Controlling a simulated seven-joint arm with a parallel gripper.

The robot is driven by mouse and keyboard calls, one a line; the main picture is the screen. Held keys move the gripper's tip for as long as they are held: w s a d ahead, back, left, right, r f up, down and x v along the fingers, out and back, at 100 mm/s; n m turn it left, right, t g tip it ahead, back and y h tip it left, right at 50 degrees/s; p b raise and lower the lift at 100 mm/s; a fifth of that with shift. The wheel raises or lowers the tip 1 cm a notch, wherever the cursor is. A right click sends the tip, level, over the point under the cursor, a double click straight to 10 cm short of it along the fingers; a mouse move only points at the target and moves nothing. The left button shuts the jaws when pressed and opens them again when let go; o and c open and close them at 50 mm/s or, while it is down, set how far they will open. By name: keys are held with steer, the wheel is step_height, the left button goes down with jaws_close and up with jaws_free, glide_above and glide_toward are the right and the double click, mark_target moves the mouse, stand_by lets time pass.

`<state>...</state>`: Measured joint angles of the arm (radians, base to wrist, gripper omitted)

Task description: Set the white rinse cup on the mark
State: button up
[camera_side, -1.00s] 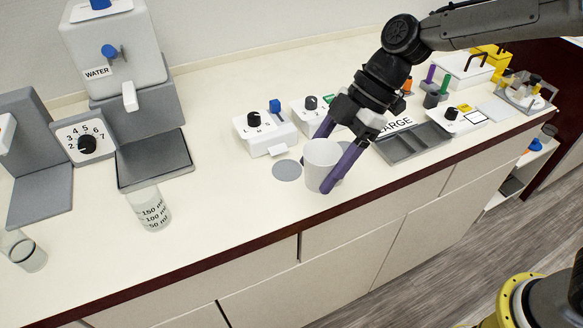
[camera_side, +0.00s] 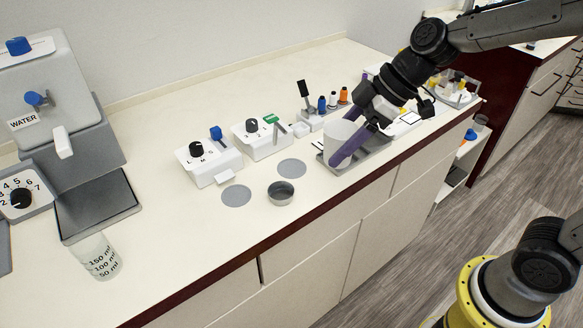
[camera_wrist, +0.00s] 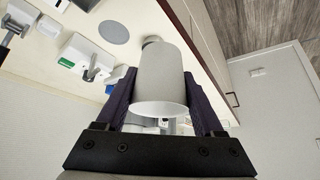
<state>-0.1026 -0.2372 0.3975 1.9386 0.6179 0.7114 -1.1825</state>
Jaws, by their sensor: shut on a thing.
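The white rinse cup (camera_side: 340,134) is in my gripper (camera_side: 349,142), whose purple fingers are shut on its sides. In the side view it appears over the grey tray, near the counter's front edge; its exact height is hard to tell. In the wrist view the cup (camera_wrist: 162,75) sits between both fingers, its open rim facing the camera. Two flat grey round marks lie on the counter left of the cup: one nearer the dial boxes (camera_side: 236,195) and one to its right (camera_side: 292,168). Which one the task means is not shown.
A small metal bowl (camera_side: 281,196) stands in front of and between the marks. White dial boxes (camera_side: 208,164) stand behind them. The grey tray (camera_side: 372,158) is under the cup's area. A measuring beaker (camera_side: 97,257) stands left. Counter between beaker and marks is clear.

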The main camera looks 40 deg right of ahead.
mark_target(350, 131)
steer(key=d, duration=0.3)
steer(key=shift+w+r+m, duration=0.15)
steer(key=shift+r+m, duration=0.15)
steer(key=shift+m, duration=0.1)
steer(key=shift+w+d, duration=0.1)
steer(key=shift+w, duration=0.15)
steer(key=w+a+f, duration=0.1)
steer(key=w+f, duration=0.2)
steer(key=w, duration=0.1)
steer(key=w+a+f, duration=0.1)
steer(key=w+f, duration=0.2)
steer(key=w, duration=0.1)
steer(key=w+a+f, duration=0.1)
steer(key=w+f, duration=0.2)
steer(key=w, duration=0.2)
steer(key=shift+f, duration=0.25)
steer(key=shift+w+f, duration=0.1)
steer(key=shift+f, duration=1.6)
steer(key=shift+f, duration=0.2)
steer(key=o, duration=1.3)
steer(key=shift+o, duration=0.2)
